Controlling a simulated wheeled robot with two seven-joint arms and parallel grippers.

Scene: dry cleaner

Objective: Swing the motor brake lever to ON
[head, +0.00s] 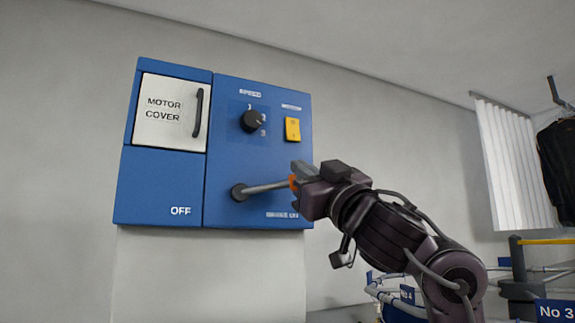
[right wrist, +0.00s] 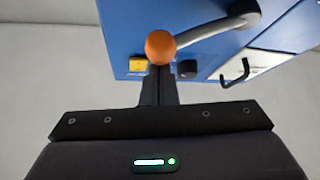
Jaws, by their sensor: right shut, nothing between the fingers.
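The motor brake lever (head: 262,188) is a grey rod from a dark round pivot on the blue control panel (head: 228,190). In the head view it points right and slightly up. Its orange ball knob (right wrist: 160,47) shows in the right wrist view at the tips of my right gripper's fingers. My right gripper (head: 294,181) is shut with nothing between the fingers, right at the knob and partly hiding it in the head view. Whether the fingertips touch the knob I cannot tell. White "OFF" lettering (head: 180,211) is at lower left of the panel. My left gripper is not in view.
Above the lever are a black rotary knob (head: 252,121) and a yellow switch (head: 292,129). A white motor cover (head: 170,112) with a dark handle is at upper left. Blue rails and a "No 3" sign (head: 555,311) stand at lower right. Bare wall lies left of the panel.

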